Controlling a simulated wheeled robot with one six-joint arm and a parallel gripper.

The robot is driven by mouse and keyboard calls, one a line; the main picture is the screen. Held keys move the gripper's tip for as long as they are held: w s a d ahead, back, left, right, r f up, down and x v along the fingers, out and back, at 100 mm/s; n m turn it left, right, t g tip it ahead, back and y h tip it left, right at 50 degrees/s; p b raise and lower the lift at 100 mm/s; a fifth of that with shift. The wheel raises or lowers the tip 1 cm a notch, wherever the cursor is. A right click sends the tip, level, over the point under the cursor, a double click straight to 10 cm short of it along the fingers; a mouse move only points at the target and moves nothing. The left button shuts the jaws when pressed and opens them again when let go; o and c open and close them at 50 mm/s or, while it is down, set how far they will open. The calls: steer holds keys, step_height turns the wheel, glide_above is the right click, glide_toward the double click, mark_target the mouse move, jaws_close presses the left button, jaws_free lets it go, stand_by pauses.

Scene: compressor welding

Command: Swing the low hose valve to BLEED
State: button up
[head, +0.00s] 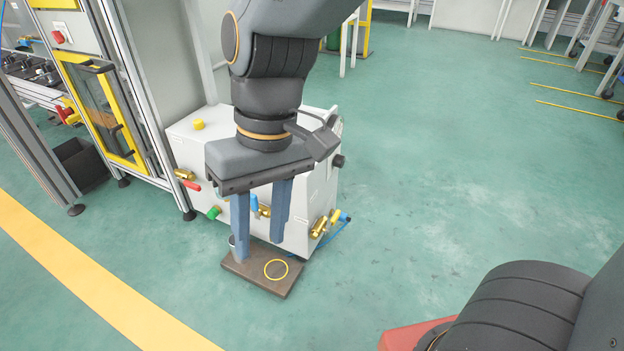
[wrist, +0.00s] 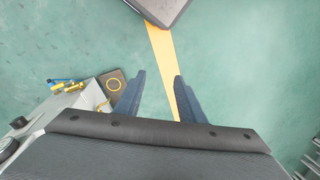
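My gripper (head: 260,247) is open and empty, with its two blue-grey fingers pointing down in front of a white cabinet (head: 188,145). In the wrist view my gripper (wrist: 158,74) shows its fingers well apart, with bare floor between them. A blue lever (head: 254,203) on the cabinet front shows between the fingers in the head view. A brass valve (head: 319,227) with a yellow handle (head: 335,215) sits at the cabinet's right corner, beside a blue fitting and a blue hose (head: 333,232). Labels are too small to read, so which valve is the low hose one is unclear.
A brown plate (head: 232,266) with a yellow ring (head: 276,269) lies low before the cabinet. A red-handled brass valve (head: 187,178) and a green knob (head: 213,212) are left of my gripper. A framed machine (head: 110,110) stands left.

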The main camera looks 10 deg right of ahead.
steer(key=w+d+f+m+g+y+b, duration=0.2)
steer(key=w+d+f+g, duration=0.1)
steer(key=w+f, duration=0.55)
steer(key=m+t+y+b, duration=0.4)
steer(key=m+t+y, duration=0.4)
steer(key=y, duration=0.6)
glide_toward(338, 217)
steer(key=a+n, duration=0.1)
steer(key=a, duration=0.2)
steer(key=shift+w+a+f+t, duration=0.2)
steer(key=shift+w+a+t, duration=0.15)
steer(key=shift+a+t, duration=0.15)
steer(key=b+x, duration=0.2)
steer(key=x, duration=0.4)
steer(key=shift+a+b, duration=0.3)
steer(key=shift+a, duration=0.1)
jaws_close()
